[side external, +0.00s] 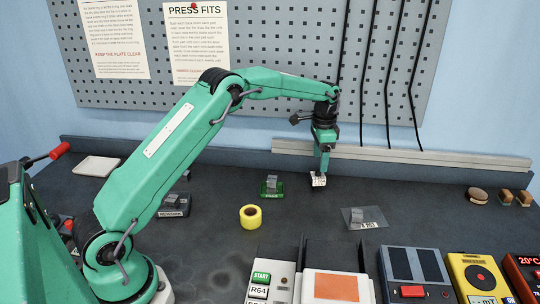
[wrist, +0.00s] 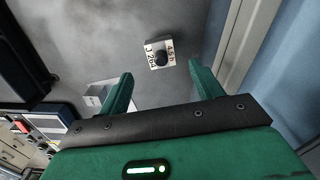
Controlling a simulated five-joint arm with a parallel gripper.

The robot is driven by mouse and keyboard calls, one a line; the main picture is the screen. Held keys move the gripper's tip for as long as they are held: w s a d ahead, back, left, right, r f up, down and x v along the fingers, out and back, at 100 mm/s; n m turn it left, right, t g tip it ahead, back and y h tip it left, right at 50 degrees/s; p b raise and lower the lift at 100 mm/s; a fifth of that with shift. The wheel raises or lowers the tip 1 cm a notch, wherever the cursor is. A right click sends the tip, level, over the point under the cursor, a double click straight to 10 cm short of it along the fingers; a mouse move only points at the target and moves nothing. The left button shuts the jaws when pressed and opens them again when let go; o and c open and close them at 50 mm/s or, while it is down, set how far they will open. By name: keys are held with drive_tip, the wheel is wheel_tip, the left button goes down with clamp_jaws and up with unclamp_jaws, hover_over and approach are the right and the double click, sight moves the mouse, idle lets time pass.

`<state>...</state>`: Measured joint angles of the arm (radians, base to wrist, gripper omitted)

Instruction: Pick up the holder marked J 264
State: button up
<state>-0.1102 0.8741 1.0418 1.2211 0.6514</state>
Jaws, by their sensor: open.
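The holder marked J 264 (wrist: 152,59) is a small white block with a dark round knob, and its other label looks like 45 h. It lies on the dark bench just ahead of my fingertips in the wrist view, roughly centred between them. My gripper (wrist: 160,70) is open and empty, with a green finger to each side. In the side view, my gripper (side external: 325,168) points down close above a small white holder (side external: 318,181). Its label is too small to read there. I cannot tell whether the fingers touch it.
A green-based holder (side external: 271,187) stands left of my gripper, with yellow tape (side external: 250,217) nearer. A clear plate (side external: 364,218) with a block lies to the right. A dark-based holder (side external: 174,206) is farther left. Several instruments line the front. A rail (side external: 400,155) runs behind.

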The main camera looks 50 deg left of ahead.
sight(318, 175)
drive_tip(key=shift+w+f, duration=0.1)
drive_tip(key=shift+f, duration=1.45)
drive_tip(key=shift+a+f, duration=0.1)
drive_tip(key=shift+f, duration=2.5)
drive_tip(key=shift+r, duration=0.1)
drive_tip(key=c, duration=1.3)
drive_tip(key=shift+r, duration=0.1)
